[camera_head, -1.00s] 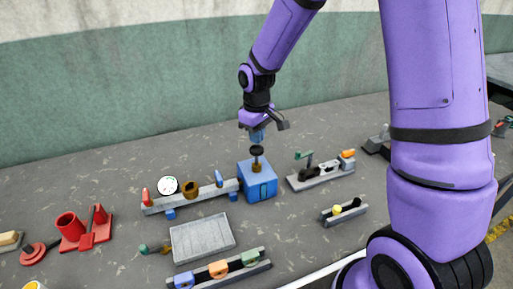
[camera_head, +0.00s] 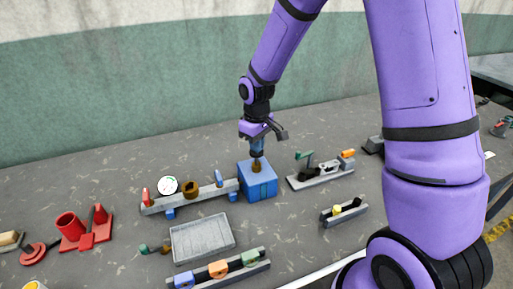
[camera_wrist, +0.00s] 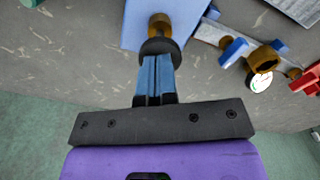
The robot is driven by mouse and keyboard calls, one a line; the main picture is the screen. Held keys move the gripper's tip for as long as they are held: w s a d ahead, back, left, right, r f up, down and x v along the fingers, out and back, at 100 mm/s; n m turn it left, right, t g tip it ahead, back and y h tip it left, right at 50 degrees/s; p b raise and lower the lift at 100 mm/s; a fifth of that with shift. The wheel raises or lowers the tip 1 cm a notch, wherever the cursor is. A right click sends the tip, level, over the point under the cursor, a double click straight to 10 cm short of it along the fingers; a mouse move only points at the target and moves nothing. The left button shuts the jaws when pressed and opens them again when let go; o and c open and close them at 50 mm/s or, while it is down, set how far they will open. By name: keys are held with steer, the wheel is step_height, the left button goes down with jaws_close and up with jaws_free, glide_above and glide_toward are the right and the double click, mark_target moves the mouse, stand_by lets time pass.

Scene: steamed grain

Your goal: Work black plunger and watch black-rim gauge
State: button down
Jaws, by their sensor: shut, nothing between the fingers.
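The black plunger knob (camera_wrist: 157,46) sits on a brass stem (camera_head: 257,165) on top of the blue box (camera_head: 262,188). My gripper (camera_head: 257,150) is shut and empty, pointing down, with its blue fingertips at the top of the knob. In the wrist view the closed fingers (camera_wrist: 157,62) meet the knob's edge and are not around it. The head view mostly hides the knob behind the fingers. The gauge (camera_head: 168,185), with a white face and dark rim, stands left of the box near a brass fitting. It also shows in the wrist view (camera_wrist: 260,83); its reading is too small to tell.
A grey rail (camera_head: 205,194) with red and blue levers joins the box's left side. A grey tray (camera_head: 203,237) lies in front. A grey fixture with a green handle (camera_head: 320,174) stands to the right. Red parts (camera_head: 72,226) are at far left.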

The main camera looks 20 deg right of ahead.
steer(key=shift+f, duration=1.15)
steer(key=shift+r, duration=3.85)
steer(key=shift+r, duration=2.1)
steer(key=shift+f, duration=3.2)
steer(key=shift+f, duration=2.7)
steer(key=shift+r, duration=3.8)
